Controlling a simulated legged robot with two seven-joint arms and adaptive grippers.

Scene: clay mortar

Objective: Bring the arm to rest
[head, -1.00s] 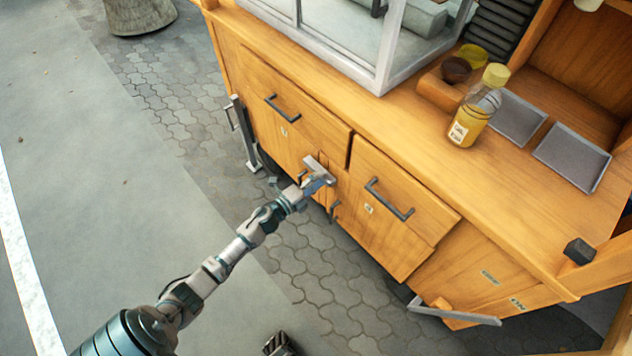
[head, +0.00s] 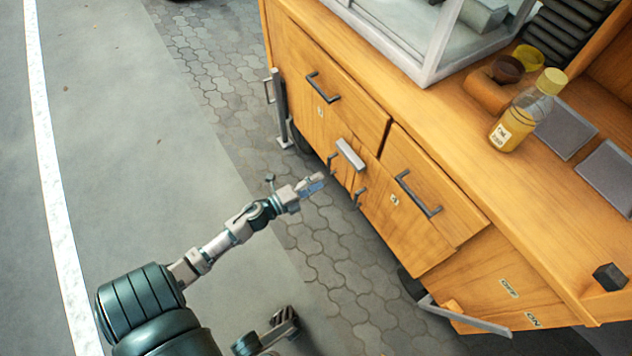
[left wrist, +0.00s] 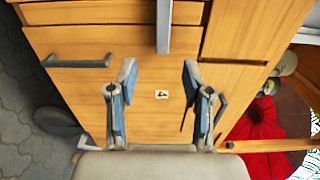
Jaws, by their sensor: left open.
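My left gripper (head: 313,184) is at the end of the arm from the left, in front of the wooden cart (head: 405,255). It stands apart from the cart front, over the paving. In the left wrist view its two blue-padded fingers (left wrist: 158,75) are spread with nothing between them. Beyond them is a wooden cupboard door (left wrist: 150,110) with a small label. A light metal handle (head: 350,154) on the cart front is above and right of the gripper, and shows at the top of the wrist view (left wrist: 164,25).
Two drawers with dark handles, left (head: 323,87) and right (head: 418,194), jut along the cart front. A metal bracket (head: 465,316) sticks out low at the right. A yellow bottle (head: 512,120) stands on the counter. The pavement (head: 150,140) to the left is clear.

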